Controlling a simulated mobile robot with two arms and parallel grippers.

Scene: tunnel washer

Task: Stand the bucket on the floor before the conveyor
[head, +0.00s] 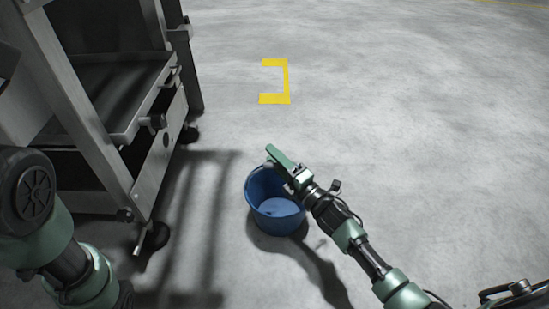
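A blue bucket (262,213) shows in the middle of the head view, open side up. My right gripper (281,160) is at the bucket's upper rim and covers part of it. Its green finger reaches over the rim. I cannot tell whether the fingers are closed on the bucket, or whether its bottom touches the floor. The conveyor (160,165), a grey metal frame with a dark bed, stands at the left. My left arm comes in at the lower left, with its gripper out of view.
A yellow bracket-shaped marking (287,82) lies on the grey concrete floor (420,110) beyond the bucket. The conveyor's feet and side handles stick out toward the bucket. The floor to the right and at the back is clear.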

